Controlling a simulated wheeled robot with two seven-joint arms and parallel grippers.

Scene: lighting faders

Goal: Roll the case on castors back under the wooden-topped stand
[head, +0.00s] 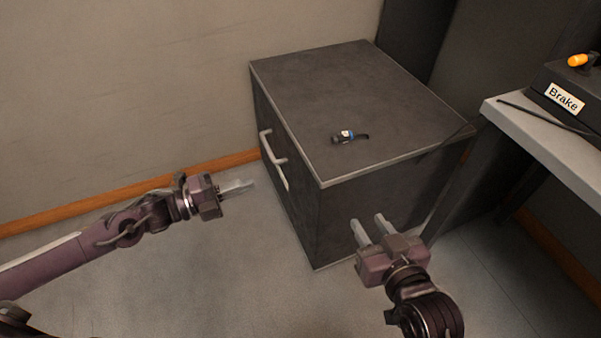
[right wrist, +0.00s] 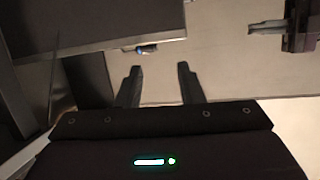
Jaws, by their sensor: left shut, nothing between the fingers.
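The case (head: 400,90) is a dark grey box with light metal edges and a pale bar handle (head: 271,150) on its left face. Its castors are not visible. It also shows at the top of the right wrist view (right wrist: 90,22). My left gripper (head: 250,184) is shut and empty, left of the case and a little apart from the handle; it shows at the top right of the right wrist view (right wrist: 252,28). My right gripper (head: 368,225) is open with nothing between its fingers, in front of the case's near face. I cannot tell whether it touches that face.
A small dark connector with a blue band (head: 349,136) lies on the case's top. A light-topped desk (head: 545,140) at the right bears a box labelled Brake (head: 565,97) with an orange knob. A wall stands behind. The floor (head: 200,270) at the left front is clear.

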